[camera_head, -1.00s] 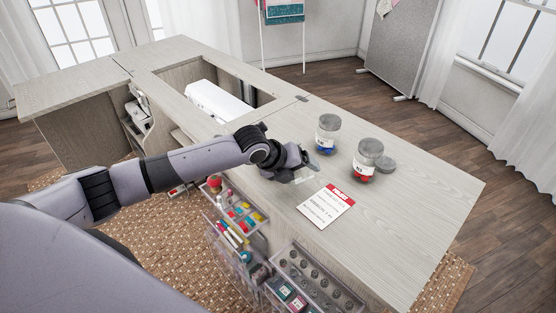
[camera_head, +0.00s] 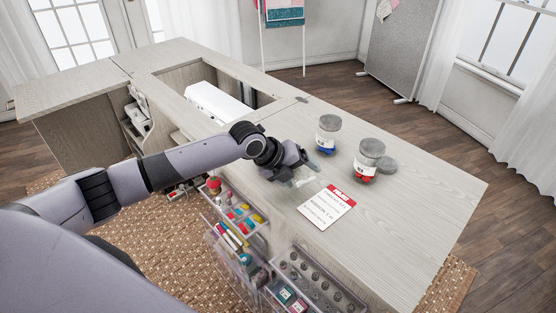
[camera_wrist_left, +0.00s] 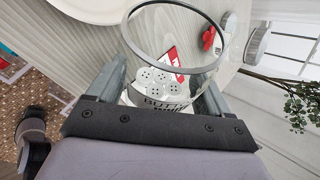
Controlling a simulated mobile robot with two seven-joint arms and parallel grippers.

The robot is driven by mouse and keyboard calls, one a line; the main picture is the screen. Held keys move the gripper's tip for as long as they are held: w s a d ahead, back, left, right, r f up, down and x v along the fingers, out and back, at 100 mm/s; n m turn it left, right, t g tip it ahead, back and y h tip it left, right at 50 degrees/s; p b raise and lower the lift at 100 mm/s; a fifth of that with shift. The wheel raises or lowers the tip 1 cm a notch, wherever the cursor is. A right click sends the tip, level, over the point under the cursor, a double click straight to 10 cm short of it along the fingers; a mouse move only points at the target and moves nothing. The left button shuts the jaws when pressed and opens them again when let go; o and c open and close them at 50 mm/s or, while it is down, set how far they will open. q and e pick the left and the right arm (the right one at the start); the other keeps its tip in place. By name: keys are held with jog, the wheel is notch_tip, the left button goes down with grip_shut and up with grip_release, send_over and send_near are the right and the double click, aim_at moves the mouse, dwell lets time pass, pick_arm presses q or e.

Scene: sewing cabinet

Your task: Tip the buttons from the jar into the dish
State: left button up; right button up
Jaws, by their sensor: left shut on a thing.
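My left gripper (camera_head: 298,172) is shut on a clear, lidless glass jar (camera_wrist_left: 182,66), over the near edge of the tabletop. In the left wrist view the open rim faces the camera side, and several white four-hole buttons (camera_wrist_left: 158,78) lie inside, by a label reading "BUTT…". In the head view the jar is mostly hidden by my gripper and hard to make out. I cannot pick out the dish with certainty. A pale, round-edged thing (camera_wrist_left: 95,8) is cut off at the top of the wrist view.
On the table (camera_head: 420,215) stand a lidded jar with blue contents (camera_head: 328,131) and one with red contents (camera_head: 367,160). A grey disc (camera_head: 387,165) lies behind the red one. A red-headed card (camera_head: 327,206) lies near the gripper. Clear open drawers (camera_head: 318,278) stick out below the near edge.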

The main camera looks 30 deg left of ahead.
pick_arm(q)
jog(key=shift+f+n+g+h+b, duration=0.1)
jog(key=shift+n+g+h+b, duration=0.4)
jog(key=shift+h+b, duration=0.4)
pick_arm(e)
jog(key=shift+f, duration=1.05)
pick_arm(q)
jog(key=shift+w+a+r+b, duration=0.2)
jog(key=shift+a+b, duration=0.05)
jog(key=shift+b, duration=0.2)
pick_arm(e)
jog(key=shift+f, duration=0.35)
pick_arm(q)
jog(key=shift+w+a+r+g+b, duration=0.2)
jog(key=shift+r+g+b, duration=0.1)
jog(key=shift+b, duration=0.1)
pick_arm(e)
jog(key=shift+w+a, duration=0.1)
jog(key=shift+a, duration=0.05)
pick_arm(q)
jog(key=shift+w+a+r+n+h+b, duration=0.1)
jog(key=shift+a+r+n+h+b, duration=0.05)
jog(key=shift+a+n+h+b, duration=0.2)
pick_arm(e)
jog(key=shift+a+f, duration=0.1)
jog(key=shift+f, duration=0.35)
